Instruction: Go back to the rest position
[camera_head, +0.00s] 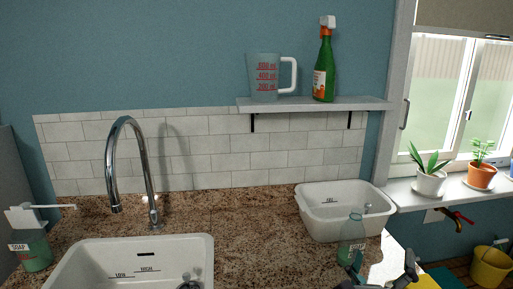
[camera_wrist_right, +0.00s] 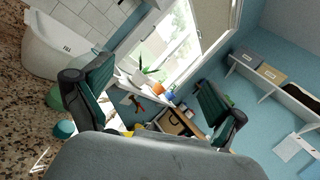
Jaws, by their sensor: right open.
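My right gripper (camera_head: 382,272) shows at the bottom right of the head view, low by the counter's front right end. Its two dark green and black fingers stand wide apart in the right wrist view (camera_wrist_right: 150,105), with nothing held between them. A clear greenish bottle (camera_head: 351,242) stands on the counter just behind the gripper, apart from its grasp as far as I can tell. My left gripper is in neither view.
The granite counter (camera_head: 240,215) holds a sink (camera_head: 75,265) with a tall tap (camera_head: 142,165), a soap bottle (camera_head: 35,252) and a white basin (camera_head: 340,222). A shelf (camera_head: 300,104) bears a jug (camera_head: 264,78) and a green spray bottle (camera_head: 324,70). Potted plants (camera_head: 431,182) line the windowsill.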

